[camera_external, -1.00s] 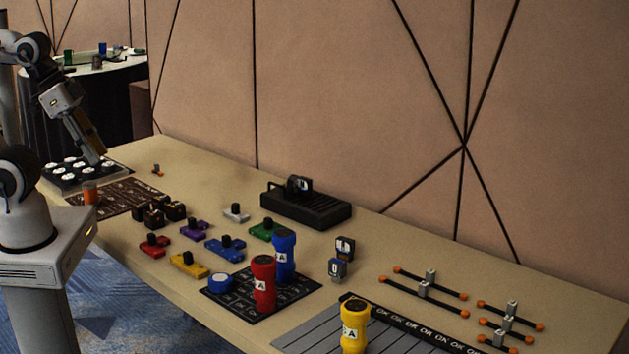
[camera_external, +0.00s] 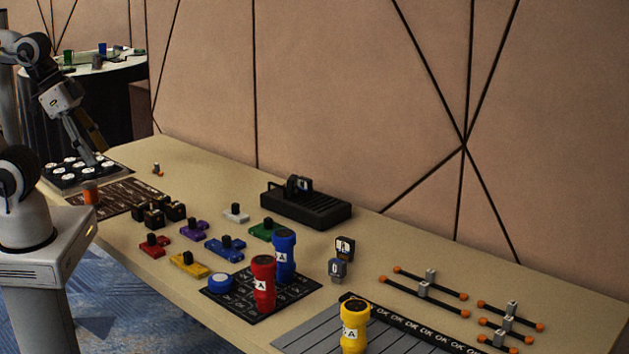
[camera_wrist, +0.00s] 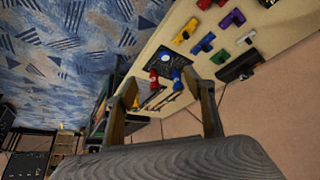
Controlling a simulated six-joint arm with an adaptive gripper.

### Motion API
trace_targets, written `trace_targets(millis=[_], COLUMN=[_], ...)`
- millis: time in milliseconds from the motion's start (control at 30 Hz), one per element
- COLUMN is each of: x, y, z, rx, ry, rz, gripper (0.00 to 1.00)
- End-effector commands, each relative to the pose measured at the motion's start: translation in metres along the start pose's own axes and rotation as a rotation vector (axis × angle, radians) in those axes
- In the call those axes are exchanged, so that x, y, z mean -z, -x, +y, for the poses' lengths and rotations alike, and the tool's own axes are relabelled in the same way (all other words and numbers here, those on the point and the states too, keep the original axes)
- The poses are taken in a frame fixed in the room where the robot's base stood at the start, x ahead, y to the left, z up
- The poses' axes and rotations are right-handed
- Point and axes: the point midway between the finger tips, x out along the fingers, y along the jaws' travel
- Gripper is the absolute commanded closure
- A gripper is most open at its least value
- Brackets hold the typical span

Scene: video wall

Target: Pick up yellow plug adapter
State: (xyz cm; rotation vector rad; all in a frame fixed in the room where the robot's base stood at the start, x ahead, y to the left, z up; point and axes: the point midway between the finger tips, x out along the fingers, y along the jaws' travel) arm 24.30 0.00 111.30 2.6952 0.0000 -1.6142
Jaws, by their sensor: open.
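The yellow plug adapter (camera_external: 190,264) looks like a flat yellow piece with a black knob, lying on the table near its front edge. It also shows small in the wrist view (camera_wrist: 182,38), beyond my fingers. My gripper (camera_external: 95,150) is at the far left end of the table, over the dark tray of white round pieces and well apart from the adapter. In the wrist view my gripper (camera_wrist: 165,85) has its two fingers spread wide, with nothing held between them.
Red (camera_external: 154,245), blue (camera_external: 226,247) and purple (camera_external: 195,230) adapters lie close around the yellow one. Dark cubes (camera_external: 158,214) stand to its left. Red (camera_external: 263,285), blue (camera_external: 284,255) and yellow (camera_external: 355,328) cylinders stand upright to its right.

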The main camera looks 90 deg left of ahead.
Motion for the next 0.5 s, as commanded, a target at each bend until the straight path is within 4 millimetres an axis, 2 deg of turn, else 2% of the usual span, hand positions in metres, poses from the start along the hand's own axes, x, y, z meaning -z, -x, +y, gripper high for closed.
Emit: trace_targets(millis=[367,500], x=[0.0008,0.008], y=[-0.0002,-0.0021], z=[0.0001,0.0015], rx=[0.0,-0.004], ry=[0.0,-0.003], rz=[0.001,0.009], gripper=[0.41,0.41])
